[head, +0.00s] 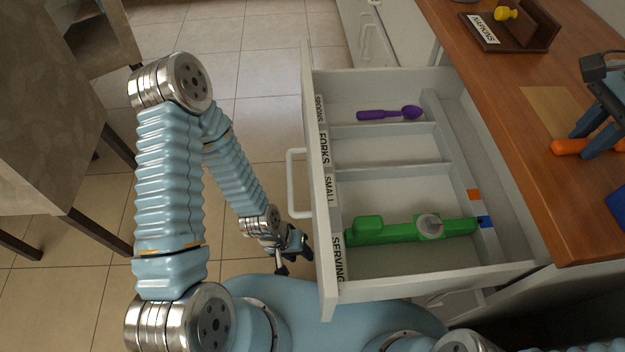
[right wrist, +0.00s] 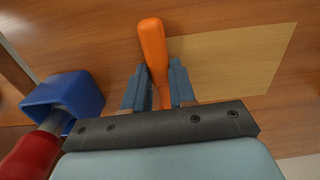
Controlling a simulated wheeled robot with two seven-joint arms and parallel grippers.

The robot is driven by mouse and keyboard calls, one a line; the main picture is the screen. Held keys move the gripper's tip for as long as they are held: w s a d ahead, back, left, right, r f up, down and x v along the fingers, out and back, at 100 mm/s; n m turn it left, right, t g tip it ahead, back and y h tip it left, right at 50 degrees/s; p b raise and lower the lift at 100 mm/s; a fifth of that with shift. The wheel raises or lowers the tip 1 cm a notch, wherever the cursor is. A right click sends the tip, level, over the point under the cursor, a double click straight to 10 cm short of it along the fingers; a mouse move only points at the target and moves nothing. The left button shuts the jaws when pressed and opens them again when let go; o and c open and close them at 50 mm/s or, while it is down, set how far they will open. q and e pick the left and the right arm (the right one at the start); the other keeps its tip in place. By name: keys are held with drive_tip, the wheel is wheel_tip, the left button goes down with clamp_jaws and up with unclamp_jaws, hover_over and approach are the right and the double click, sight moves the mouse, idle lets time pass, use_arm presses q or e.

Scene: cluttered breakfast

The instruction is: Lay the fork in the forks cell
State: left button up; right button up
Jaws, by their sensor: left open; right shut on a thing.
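My right gripper (head: 588,143) is over the wooden counter at the right, shut on the orange fork (head: 570,147). In the right wrist view the fork's orange handle (right wrist: 153,50) sticks out between the two fingertips (right wrist: 158,88); its tines are hidden. The forks cell (head: 385,150) is in the open white drawer, second from the back, beside the FORKS label, and looks empty. My left gripper (head: 292,258) is open and empty, low beside the drawer front.
A purple spoon (head: 390,114) lies in the spoons cell. A napkin holder (head: 520,30) stands on the counter (head: 470,60). A blue container (right wrist: 68,95) and a red object (right wrist: 30,158) are left of the right gripper in its wrist view.

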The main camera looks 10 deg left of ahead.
clamp_jaws()
drive_tip(key=shift+r, duration=2.5)
